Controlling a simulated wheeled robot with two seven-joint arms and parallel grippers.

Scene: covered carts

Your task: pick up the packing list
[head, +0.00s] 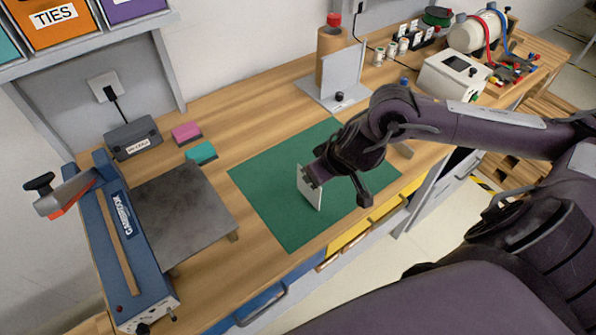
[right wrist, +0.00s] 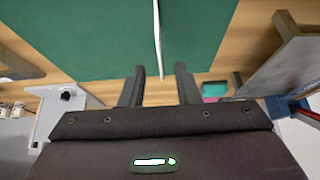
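The packing list, seen as a thin white card (head: 309,187), is upright over the green mat (head: 262,190). In the right wrist view the card (right wrist: 157,38) is edge-on, a thin white strip. My right gripper (head: 314,172) is at the card's upper part in the head view. In the right wrist view the right gripper (right wrist: 158,72) is open, with the card's near end between its fingertips and a visible gap on each side. Whether the card's lower edge touches the mat is hard to tell. My left gripper is not in view.
A blue trimmer (head: 120,245) with a grey board (head: 178,212) stands at the left. Pink (head: 186,132) and teal (head: 201,153) pads lie behind. A grey stand (head: 340,85) with a brown roll (head: 330,52) is behind the mat. The mat around the card is clear.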

